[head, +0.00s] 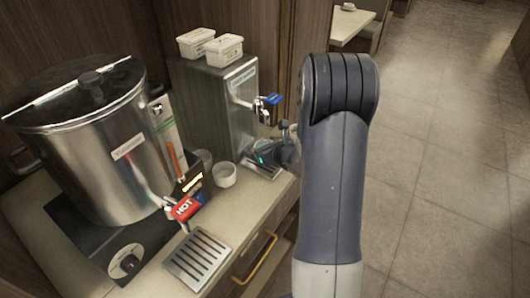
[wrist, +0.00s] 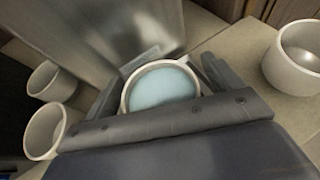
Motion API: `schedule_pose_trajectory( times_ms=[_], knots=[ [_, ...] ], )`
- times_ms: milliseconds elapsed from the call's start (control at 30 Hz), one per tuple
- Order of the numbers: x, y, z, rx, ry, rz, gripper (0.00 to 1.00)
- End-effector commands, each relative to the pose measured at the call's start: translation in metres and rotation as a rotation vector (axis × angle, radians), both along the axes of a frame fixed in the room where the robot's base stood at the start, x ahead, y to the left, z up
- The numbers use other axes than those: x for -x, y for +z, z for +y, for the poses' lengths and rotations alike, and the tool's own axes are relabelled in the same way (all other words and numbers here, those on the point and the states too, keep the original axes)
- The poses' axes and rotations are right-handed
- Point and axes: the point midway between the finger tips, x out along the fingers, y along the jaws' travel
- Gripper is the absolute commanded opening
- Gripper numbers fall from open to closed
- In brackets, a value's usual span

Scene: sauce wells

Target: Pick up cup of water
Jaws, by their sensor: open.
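The cup of water (wrist: 162,88) is a round, pale cup with light blue water in it, seen from above in the wrist view. It stands between the two fingers of my gripper (head: 272,152), with one finger on each side. The jaws are open, and whether either finger touches the cup I cannot tell. In the head view my gripper is low in front of the metal dispenser (head: 240,108), below its blue-handled tap (head: 268,106). I cannot make out the cup of water there behind the gripper.
White cups stand nearby: one (head: 224,176) left of my gripper, others in the wrist view at left (wrist: 45,130) and right (wrist: 292,62). A large steel urn (head: 95,145) with a red HOT tap (head: 184,208) and a drip grate (head: 198,260) are at left. Open floor lies right.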

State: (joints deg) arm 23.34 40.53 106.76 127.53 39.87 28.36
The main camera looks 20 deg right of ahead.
Motion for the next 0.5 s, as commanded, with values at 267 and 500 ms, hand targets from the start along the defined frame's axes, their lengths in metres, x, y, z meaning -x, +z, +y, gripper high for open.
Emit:
schedule_pose_trajectory(
  times_ms=[267, 500],
  knots=[
    [0.0004, 0.0000, -0.0001, -0.001, 0.000, 0.000, 0.74],
    [0.0004, 0.0000, -0.0001, -0.001, 0.000, 0.000, 0.54]
  ],
)
